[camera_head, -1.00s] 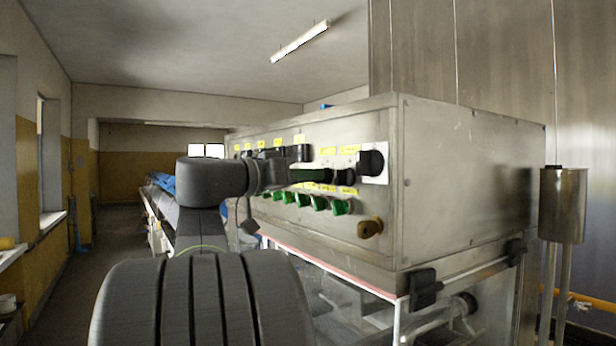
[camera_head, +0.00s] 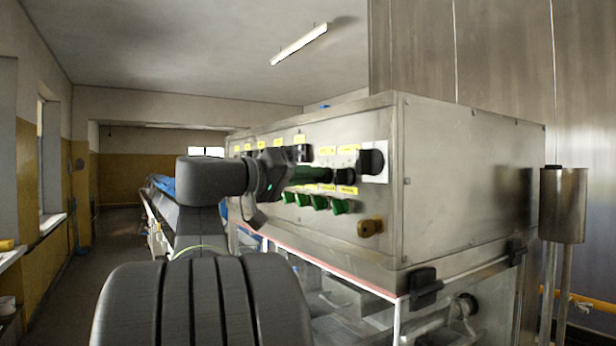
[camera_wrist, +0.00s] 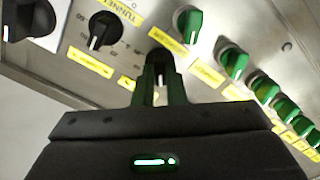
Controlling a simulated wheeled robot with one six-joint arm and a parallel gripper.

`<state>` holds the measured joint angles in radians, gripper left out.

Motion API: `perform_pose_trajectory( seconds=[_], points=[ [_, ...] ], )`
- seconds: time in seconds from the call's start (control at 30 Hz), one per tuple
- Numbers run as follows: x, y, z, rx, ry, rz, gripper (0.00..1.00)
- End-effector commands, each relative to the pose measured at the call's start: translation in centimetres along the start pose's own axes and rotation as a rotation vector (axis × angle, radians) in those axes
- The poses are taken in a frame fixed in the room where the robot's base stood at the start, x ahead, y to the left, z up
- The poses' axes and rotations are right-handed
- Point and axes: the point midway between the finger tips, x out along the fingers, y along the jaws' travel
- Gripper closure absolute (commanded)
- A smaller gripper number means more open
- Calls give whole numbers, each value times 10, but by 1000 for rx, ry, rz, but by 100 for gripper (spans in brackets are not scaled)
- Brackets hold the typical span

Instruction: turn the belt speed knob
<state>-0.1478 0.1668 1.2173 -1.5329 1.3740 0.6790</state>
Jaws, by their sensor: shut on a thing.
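A black knob (camera_wrist: 159,58) with a white pointer line sits on the steel control panel, top middle in the wrist view. My gripper (camera_wrist: 160,76) is shut on this knob, one finger on each side of it. In the head view my gripper (camera_head: 332,174) reaches right along the panel front, and the knob shows as a dark round piece (camera_head: 346,175) at its fingertips. The fingers partly hide the knob. I cannot read the yellow label closest to it in either view.
Another black knob (camera_wrist: 103,30) sits left of the held one, below a label reading TUNNEL. A row of green switches (camera_wrist: 233,62) runs to the right. The control cabinet (camera_head: 470,185) also carries a brass-coloured knob (camera_head: 370,227). An aisle (camera_head: 118,232) lies open at left.

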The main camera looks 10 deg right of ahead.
Motion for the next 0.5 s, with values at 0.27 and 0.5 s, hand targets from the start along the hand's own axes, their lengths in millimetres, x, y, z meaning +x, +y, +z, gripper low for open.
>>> perform_pose_trajectory(
  seconds=[0.27,0.5],
  points=[
    [0,0,0,2,1,0,67],
    [0,0,0,3,0,0,67]
  ],
)
